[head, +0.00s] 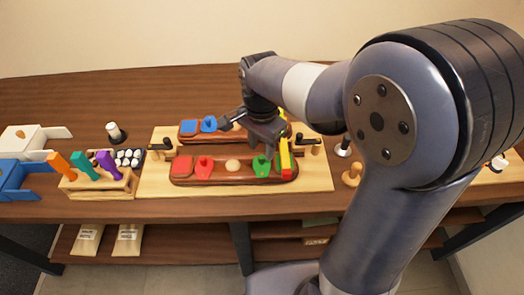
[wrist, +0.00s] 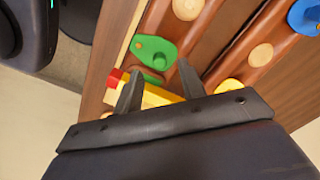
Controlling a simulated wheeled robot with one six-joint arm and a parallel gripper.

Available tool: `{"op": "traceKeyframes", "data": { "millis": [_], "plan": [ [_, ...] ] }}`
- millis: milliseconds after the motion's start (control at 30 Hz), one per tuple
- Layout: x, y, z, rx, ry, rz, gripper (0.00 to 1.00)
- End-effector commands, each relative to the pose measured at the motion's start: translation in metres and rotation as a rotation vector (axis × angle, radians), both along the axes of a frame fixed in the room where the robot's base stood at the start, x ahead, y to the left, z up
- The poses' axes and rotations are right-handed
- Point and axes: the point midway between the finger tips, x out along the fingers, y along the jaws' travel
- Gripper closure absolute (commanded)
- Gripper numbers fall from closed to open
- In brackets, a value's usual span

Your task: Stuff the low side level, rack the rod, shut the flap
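The front brown saddle (head: 232,178) carries a red flap (head: 203,166), a pale round pad and a green flap (head: 262,165). The green flap also shows in the wrist view (wrist: 153,51), with a darker green patch beside it. A yellow bar with red ends (head: 285,158) stands at the saddle's right end. My gripper (head: 270,150) is over this right end, close to the green flap. In the wrist view, its fingers (wrist: 158,70) are spread apart, with the yellow bar (wrist: 160,96) showing between and behind them. I cannot tell whether they touch it.
A second saddle (head: 188,138) with blue parts lies behind on the pale board (head: 155,184). At left stand a wooden rack (head: 95,183) with orange, teal and purple tools, a tray of white pieces (head: 129,157), and blue (head: 12,178) and white (head: 22,138) boxes. My arm covers the right.

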Motion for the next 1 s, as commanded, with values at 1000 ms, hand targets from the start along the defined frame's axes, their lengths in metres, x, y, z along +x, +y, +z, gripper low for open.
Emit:
{"op": "traceKeyframes", "data": {
  "millis": [1000],
  "plan": [
    [0.000,0.000,-0.030,0.001,-0.001,0.001,0.97]
  ]
}}
